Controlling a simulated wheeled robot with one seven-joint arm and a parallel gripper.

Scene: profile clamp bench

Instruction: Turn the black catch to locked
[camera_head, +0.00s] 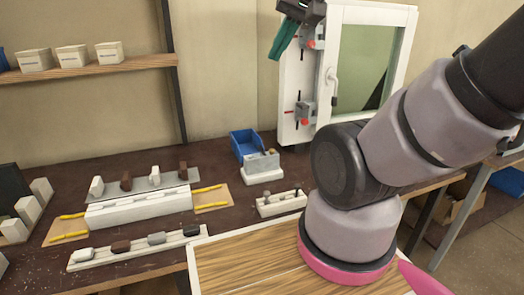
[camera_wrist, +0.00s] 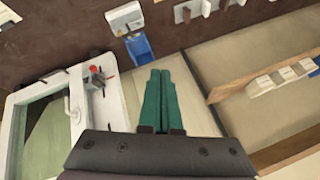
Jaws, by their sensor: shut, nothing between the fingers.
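A black catch (camera_head: 191,230) sits at the right end of the front white rail (camera_head: 135,248) on the bench, low and lying along the rail. Brown, grey and white catches share this rail. My gripper (camera_head: 276,54) has green fingers and shows high at the back, by the upper left of the white window frame, far above and behind the catch. In the wrist view my gripper (camera_wrist: 160,72) is shut and empty, its two fingers side by side. The black catch cannot be made out in the wrist view.
A white profile (camera_head: 140,208) with upright catches behind it stands behind the front rail. A white window frame (camera_head: 285,128) with red-knobbed clamps stands upright at the back. A blue bin (camera_head: 243,142) and a small rail (camera_head: 281,203) lie between. My arm hides the right side.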

